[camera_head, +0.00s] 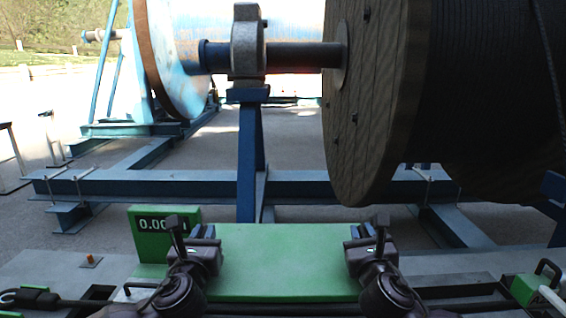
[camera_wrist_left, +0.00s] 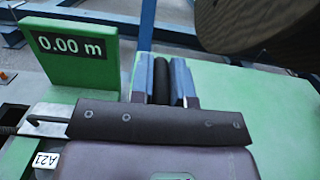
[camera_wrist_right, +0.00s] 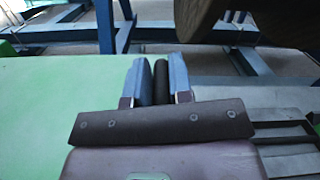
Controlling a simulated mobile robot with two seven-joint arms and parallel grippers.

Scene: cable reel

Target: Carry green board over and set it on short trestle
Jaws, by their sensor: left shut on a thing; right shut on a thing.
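The green board (camera_head: 284,262) lies flat and level between my two grippers in the head view. My left gripper (camera_head: 205,236) is shut on a dark handle at the board's left end; the handle shows between its blue fingers in the left wrist view (camera_wrist_left: 161,80). My right gripper (camera_head: 362,238) is shut on a dark handle at the right end, which shows in the right wrist view (camera_wrist_right: 160,80). Whether the board rests on something or hangs clear, I cannot tell. I cannot make out the short trestle in any view.
A green counter box (camera_head: 150,222) reading 0.00 m stands behind the board's left end. Large cable reels (camera_head: 370,100) on a blue steel frame (camera_head: 215,185) stand beyond. A grey bench surface (camera_head: 450,268) extends right, with a green block (camera_head: 528,288) at its right end.

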